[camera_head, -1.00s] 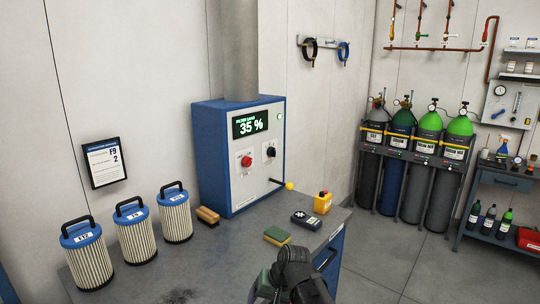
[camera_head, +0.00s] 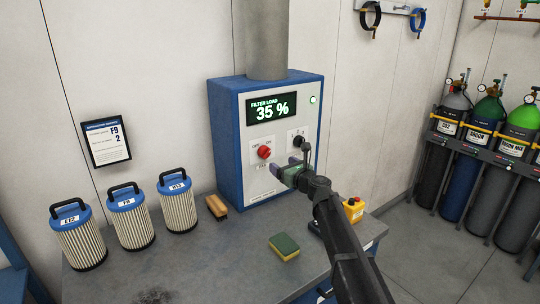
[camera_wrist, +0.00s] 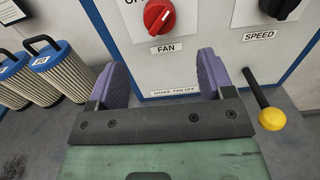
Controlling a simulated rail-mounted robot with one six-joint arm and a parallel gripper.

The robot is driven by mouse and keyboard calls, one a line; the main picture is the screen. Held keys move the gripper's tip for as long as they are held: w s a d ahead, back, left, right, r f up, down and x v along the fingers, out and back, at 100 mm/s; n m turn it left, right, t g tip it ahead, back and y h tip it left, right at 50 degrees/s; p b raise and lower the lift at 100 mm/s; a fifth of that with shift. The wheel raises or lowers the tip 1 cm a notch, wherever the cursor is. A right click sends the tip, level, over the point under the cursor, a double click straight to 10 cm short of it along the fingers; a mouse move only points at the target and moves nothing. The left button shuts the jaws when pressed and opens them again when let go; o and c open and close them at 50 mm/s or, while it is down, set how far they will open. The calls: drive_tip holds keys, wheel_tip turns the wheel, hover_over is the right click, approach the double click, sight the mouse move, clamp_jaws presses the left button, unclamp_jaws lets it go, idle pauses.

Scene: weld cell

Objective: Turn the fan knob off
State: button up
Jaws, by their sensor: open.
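The red fan knob (camera_head: 264,152) is on the front of the blue and white filter unit (camera_head: 227,150). In the wrist view the red knob (camera_wrist: 158,16) shows at the top, above the label "FAN". Its white pointer is tilted toward the upper right, and the plate's top lettering is cut off. My gripper (camera_head: 281,171) is in front of the panel, below and right of the knob in the head view. Its purple fingers (camera_wrist: 160,76) are spread apart with nothing between them, short of the knob.
A black speed knob (camera_wrist: 278,8) is right of the fan knob. A lever with a yellow ball (camera_wrist: 271,119) sticks out at lower right. The unit's display (camera_head: 271,110) reads 35 %. A sponge (camera_head: 284,247), a brush (camera_head: 216,207) and several filter cartridges (camera_head: 178,207) stand on the bench.

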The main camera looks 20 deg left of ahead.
sight(268, 155)
drive_tip(key=x, duration=1)
drive_tip(key=shift+a, duration=0.1)
drive_tip(key=c, duration=0.9)
